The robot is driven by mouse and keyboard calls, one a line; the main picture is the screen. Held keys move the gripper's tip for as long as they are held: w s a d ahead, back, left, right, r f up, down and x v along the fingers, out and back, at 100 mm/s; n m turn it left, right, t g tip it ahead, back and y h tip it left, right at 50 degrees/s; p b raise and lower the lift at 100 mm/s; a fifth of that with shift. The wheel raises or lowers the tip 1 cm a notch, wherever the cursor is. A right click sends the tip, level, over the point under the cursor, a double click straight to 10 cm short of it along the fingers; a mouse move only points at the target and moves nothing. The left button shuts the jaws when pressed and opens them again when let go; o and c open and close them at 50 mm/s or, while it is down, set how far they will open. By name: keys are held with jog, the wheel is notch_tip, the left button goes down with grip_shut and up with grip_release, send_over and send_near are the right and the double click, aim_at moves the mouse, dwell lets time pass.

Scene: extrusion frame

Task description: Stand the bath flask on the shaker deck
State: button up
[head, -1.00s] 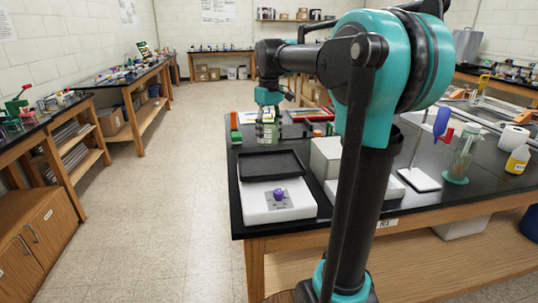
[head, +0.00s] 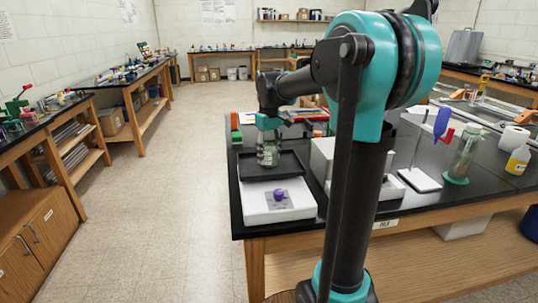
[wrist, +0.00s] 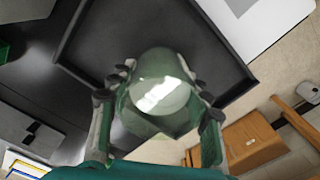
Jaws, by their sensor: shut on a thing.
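The bath flask (head: 268,153) is clear greenish glass and upright in the head view. My gripper (head: 268,133) is shut on it from above. In the wrist view my gripper (wrist: 160,92) has one finger on each side of the flask (wrist: 162,98). The shaker deck (head: 292,172) is a black, low-rimmed tray on a white shaker base (head: 285,211) with a purple knob. The wrist view also shows the deck's rim (wrist: 235,62).
A white box (head: 322,158) stands right of the deck, with a stand plate (head: 419,180) farther right. A green flask (head: 462,160) and a yellow-labelled bottle (head: 517,160) stand at the bench's right. The bench's left edge is close beside the deck.

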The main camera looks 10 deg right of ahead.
jog(key=shift+f, duration=0.1)
jog(key=o, duration=1.2)
notch_tip(320, 180, up, 12)
jog(key=shift+r, duration=0.15)
